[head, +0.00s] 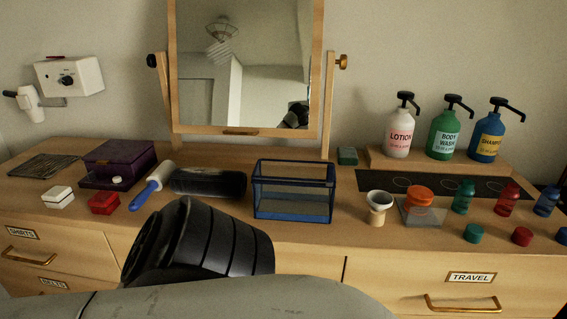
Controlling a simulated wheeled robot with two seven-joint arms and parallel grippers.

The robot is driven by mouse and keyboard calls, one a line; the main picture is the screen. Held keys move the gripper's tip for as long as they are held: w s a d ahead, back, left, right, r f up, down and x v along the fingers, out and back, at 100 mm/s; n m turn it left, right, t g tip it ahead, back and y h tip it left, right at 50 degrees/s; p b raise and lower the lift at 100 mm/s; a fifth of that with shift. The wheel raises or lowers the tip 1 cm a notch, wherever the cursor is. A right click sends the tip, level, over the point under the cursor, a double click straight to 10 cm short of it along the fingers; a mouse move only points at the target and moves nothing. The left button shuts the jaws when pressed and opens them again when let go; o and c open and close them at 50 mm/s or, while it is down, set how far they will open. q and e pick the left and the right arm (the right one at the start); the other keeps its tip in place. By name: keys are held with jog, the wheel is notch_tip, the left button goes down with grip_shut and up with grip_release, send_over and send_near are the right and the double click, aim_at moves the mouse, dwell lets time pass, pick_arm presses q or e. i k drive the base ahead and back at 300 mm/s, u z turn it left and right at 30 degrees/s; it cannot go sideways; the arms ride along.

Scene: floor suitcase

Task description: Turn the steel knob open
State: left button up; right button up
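No knob in view is plainly steel. A small dark knob (151,60) sits on the left post of the tilting mirror (245,65), and a brass-coloured knob (341,61) sits on the right post. A white wall box (70,76) at the far left carries a dark dial (66,80). I cannot tell which of these is the steel knob. A grey and black part of my own arm fills the lower middle of the view, in front of the dresser. Neither gripper's fingers show.
The dresser top (290,225) holds a purple box (118,160), a blue-handled lint roller (150,190), a blue-framed clear bin (293,195), a white cup (379,203) and several small bottles. A shelf (440,163) at right bears three pump bottles. A hair dryer (30,100) hangs left.

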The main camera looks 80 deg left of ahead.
aim_at(91, 176)
jog(key=u, duration=2.45)
jog(key=k, duration=0.6)
jog(key=u, duration=1)
jog(key=i, duration=0.45)
